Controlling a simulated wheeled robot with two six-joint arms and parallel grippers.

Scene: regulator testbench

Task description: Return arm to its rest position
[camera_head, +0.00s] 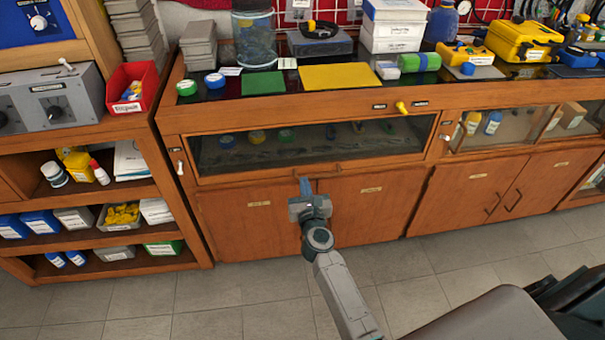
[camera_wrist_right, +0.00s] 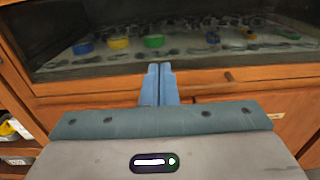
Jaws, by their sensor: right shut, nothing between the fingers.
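My right gripper (camera_head: 305,187) is in front of the wooden cabinet, near the bottom edge of the glass-fronted compartment (camera_head: 310,145). Its blue fingers (camera_wrist_right: 159,84) are together in the right wrist view, with nothing between them. The fingertips are close to the wooden rail and handle below the glass; I cannot tell whether they touch. My right arm (camera_head: 345,295) reaches up from the lower edge of the head view. My left gripper does not show.
The cabinet top holds a green mat (camera_head: 263,83), a yellow mat (camera_head: 342,77), a glass jar (camera_head: 254,40) and a yellow case (camera_head: 522,40). A yellow knob (camera_head: 402,107) sticks out from the cabinet front. An open shelf (camera_head: 95,190) stands at left. The tiled floor (camera_head: 235,305) in front is clear.

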